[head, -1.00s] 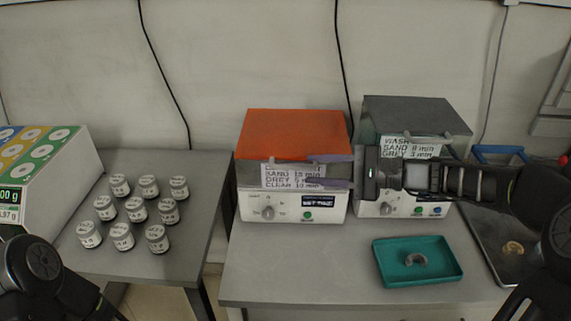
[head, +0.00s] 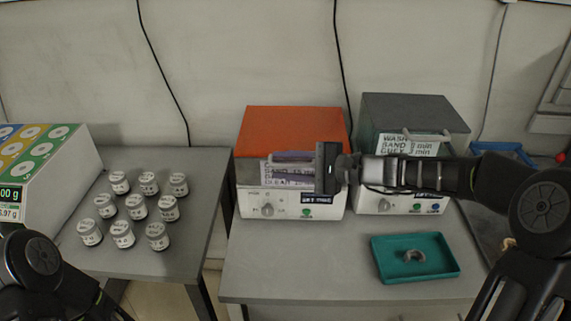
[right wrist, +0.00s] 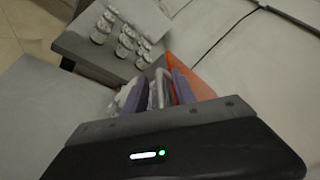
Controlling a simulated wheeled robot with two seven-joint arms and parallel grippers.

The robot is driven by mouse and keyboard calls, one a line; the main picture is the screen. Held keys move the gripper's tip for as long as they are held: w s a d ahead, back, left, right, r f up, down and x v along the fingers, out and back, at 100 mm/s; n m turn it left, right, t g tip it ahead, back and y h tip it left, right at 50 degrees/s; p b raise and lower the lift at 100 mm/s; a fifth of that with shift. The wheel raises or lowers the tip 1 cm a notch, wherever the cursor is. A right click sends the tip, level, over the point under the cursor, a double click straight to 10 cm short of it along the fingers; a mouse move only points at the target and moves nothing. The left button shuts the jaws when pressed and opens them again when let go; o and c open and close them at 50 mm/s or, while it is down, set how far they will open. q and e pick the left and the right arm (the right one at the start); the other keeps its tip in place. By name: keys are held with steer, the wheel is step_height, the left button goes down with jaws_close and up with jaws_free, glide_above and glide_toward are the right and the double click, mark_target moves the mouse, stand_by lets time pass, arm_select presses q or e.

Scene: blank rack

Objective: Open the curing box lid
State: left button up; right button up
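The curing box has an orange lid (head: 292,128) that is shut on a pale body (head: 250,205) with a knob and a green button. A white label with printed times and a handle lie at its front. My right gripper (head: 288,168) reaches in from the right across this front. Its two purple fingers are apart, one above the other, and partly cover the label. In the right wrist view the fingers (right wrist: 157,88) stand on either side of the handle and label, with the orange lid (right wrist: 190,70) beyond; contact is unclear. My left gripper is out of view.
A grey-lidded wash box (head: 415,115) stands right of the curing box, behind my right arm. A teal tray (head: 390,272) with a small curved piece (head: 414,257) is in front. Several jars (head: 122,235) stand on the left table.

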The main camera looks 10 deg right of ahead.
steer(key=shift+c, duration=0.3)
jaws_close()
steer(key=shift+s, duration=0.1)
stand_by(0.9)
